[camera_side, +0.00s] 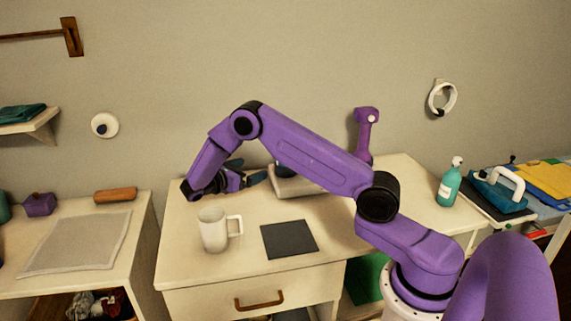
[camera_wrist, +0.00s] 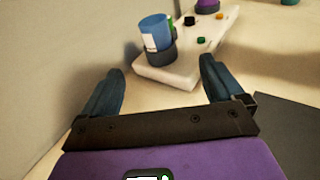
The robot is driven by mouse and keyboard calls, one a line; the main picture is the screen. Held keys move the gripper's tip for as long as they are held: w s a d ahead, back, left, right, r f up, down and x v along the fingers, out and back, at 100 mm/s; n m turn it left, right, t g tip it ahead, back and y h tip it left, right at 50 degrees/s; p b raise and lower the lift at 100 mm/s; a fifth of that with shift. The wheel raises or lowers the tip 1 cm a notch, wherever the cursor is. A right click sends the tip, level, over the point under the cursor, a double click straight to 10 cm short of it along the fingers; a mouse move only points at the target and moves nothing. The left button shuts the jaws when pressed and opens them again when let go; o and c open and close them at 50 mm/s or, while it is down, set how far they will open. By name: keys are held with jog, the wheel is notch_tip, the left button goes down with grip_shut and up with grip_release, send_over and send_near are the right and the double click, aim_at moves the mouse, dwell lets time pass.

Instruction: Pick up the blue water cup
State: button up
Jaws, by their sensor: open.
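The blue water cup (camera_wrist: 155,30) shows in the wrist view, with a white label and a dark lower part. It stands on the near left part of a pale slab (camera_wrist: 190,68). My gripper (camera_wrist: 162,65) is open, its two dark blue fingers spread apart with nothing between them. The cup is ahead of the fingertips and apart from them. In the side view my gripper (camera_side: 248,173) is above the back of the table and points right, towards the slab (camera_side: 297,186).
A white mug (camera_side: 213,232) and a dark square mat (camera_side: 289,239) are on the table front. Small coloured pieces (camera_wrist: 190,20) are on the slab beside the cup. The wall is close behind. A teal pump bottle (camera_side: 449,186) stands at the right.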

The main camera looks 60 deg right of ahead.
jog(key=shift+g+h, duration=0.4)
jog(key=shift+h, duration=0.5)
jog(key=d, duration=0.5)
jog(key=d+f, duration=0.1)
jog(key=d, duration=0.4)
jog(key=d+f, duration=0.1)
jog(key=d, duration=0.4)
jog(key=shift+s, duration=0.35)
jog(key=shift+s+d+f, duration=0.1)
jog(key=shift+s+d, duration=0.15)
jog(key=shift+d, duration=1.25)
jog(key=shift+s+d+f, duration=0.1)
jog(key=shift+s+d, duration=0.1)
jog(key=shift+d, duration=1.25)
jog(key=c, duration=1)
